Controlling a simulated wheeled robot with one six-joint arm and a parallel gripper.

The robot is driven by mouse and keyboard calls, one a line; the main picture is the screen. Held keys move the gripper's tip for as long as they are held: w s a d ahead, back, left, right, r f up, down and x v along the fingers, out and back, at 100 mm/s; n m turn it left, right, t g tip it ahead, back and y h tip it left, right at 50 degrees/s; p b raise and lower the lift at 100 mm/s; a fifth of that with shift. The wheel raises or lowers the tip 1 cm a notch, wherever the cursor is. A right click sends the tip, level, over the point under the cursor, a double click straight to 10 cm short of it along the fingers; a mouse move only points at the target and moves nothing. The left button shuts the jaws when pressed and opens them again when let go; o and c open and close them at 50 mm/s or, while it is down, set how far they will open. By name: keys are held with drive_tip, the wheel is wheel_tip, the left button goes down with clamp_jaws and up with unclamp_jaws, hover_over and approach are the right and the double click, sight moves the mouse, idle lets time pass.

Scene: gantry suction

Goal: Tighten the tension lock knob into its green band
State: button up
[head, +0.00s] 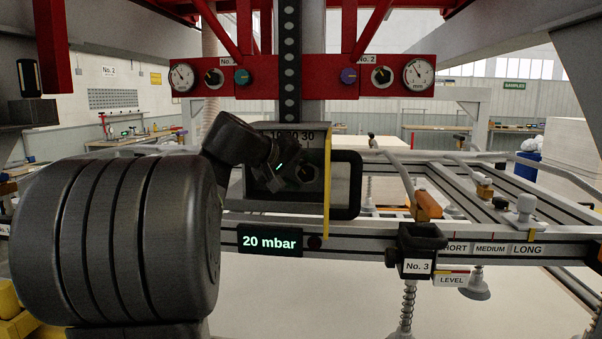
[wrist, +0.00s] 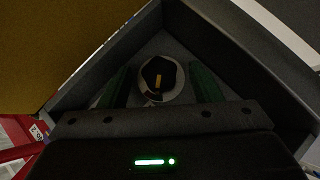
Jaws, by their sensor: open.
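A dark, faceted knob (wrist: 158,74) with a yellow-orange pointer line sits on a pale round dial (wrist: 146,95) with a reddish part, in the wrist view. My gripper (wrist: 161,84) is open, with one green-padded finger on each side of the knob and a gap on both sides. In the head view my gripper (head: 284,170) is at the front of a dark grey box (head: 262,205) marked with numbers. A dark knob (head: 307,173) shows just right of the fingers there. I cannot make out a green band on the dial.
A black handle (head: 346,184) and a yellow edge (head: 326,212) stand right of the gripper. A red beam (head: 300,66) with gauges and knobs is above. A "20 mbar" display (head: 269,241) and the No. 3 holder (head: 417,252) are below.

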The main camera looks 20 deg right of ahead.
drive_tip(key=b+v, duration=0.1)
drive_tip(key=v, duration=1.2)
drive_tip(key=shift+s+a, duration=0.15)
drive_tip(key=shift+a, duration=0.2)
drive_tip(key=shift+r, duration=0.15)
drive_tip(key=p+x, duration=0.1)
drive_tip(key=x, duration=1.3)
drive_tip(key=shift+r, duration=0.1)
drive_tip(key=shift+r, duration=0.1)
